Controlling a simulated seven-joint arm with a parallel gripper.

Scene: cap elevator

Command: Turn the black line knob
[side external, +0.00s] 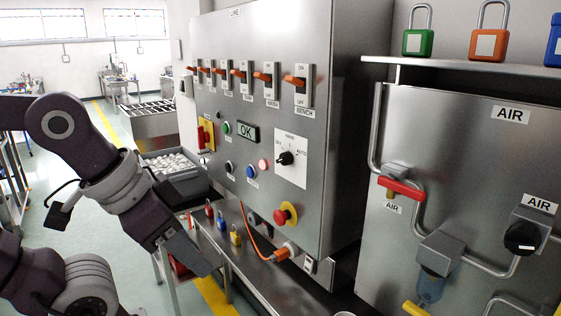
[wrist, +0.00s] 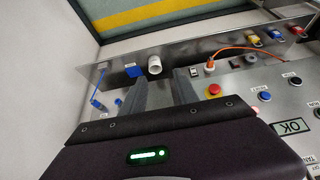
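The black line knob (side external: 284,158) is a selector on a white plate marked HAND, OFF and AUTO, on the front of the steel cabinet (side external: 270,60) labelled LINE. Its pointer is turned toward the left. My gripper (side external: 200,262) hangs low and to the left of the cabinet in the side view, well apart from the knob. In the wrist view, my gripper's two grey fingers (wrist: 168,90) show with a gap between them and nothing held. I cannot make out the knob in the wrist view.
A red-and-yellow emergency button (side external: 286,213) sits below the knob. Orange-handled switches (side external: 264,77) line the cabinet above. An orange cable (side external: 252,235) hangs below. At right is another panel with a black AIR knob (side external: 521,237). Padlocks (side external: 235,236) stand on the bench.

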